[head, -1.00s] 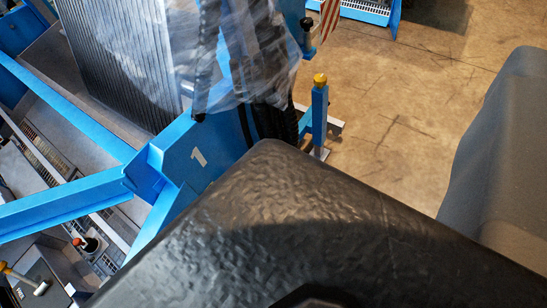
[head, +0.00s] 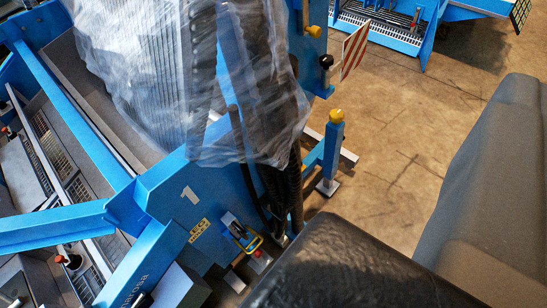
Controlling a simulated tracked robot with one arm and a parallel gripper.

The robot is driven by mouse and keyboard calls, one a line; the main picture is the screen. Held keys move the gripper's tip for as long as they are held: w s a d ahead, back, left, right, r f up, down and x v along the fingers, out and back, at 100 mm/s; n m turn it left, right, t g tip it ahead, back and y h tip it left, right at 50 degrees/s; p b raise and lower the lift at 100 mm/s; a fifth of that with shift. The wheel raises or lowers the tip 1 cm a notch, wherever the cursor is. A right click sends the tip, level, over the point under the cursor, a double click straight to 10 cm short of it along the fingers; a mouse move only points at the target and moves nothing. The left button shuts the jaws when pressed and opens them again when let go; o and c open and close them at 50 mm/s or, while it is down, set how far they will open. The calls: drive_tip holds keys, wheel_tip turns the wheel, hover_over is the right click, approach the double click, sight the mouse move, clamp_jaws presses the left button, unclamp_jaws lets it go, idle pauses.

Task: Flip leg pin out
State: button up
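A blue support leg (head: 328,150) with a yellow knob (head: 336,117) on top stands upright on a flat foot (head: 327,187) beside the blue machine frame, right of centre. I cannot tell which of these is the leg pin. The fingers of my gripper are not in view. A large black textured surface fills the bottom centre and hides what is behind it.
A red-and-white striped plate (head: 355,48) juts out at the upper right. Another blue machine (head: 385,30) stands behind. Bare concrete floor (head: 400,140) lies right of the leg.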

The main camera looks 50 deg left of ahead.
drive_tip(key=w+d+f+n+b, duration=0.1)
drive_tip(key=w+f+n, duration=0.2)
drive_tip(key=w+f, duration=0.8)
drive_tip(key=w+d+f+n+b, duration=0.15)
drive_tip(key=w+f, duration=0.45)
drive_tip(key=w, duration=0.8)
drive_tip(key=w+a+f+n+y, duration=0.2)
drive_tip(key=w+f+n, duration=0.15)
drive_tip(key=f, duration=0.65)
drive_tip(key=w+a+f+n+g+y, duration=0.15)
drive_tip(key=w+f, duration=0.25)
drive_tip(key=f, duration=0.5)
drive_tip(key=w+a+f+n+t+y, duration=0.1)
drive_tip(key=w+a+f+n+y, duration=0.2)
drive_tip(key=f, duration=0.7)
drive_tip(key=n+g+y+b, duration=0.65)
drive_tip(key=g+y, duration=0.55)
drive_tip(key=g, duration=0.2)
approach(259, 254)
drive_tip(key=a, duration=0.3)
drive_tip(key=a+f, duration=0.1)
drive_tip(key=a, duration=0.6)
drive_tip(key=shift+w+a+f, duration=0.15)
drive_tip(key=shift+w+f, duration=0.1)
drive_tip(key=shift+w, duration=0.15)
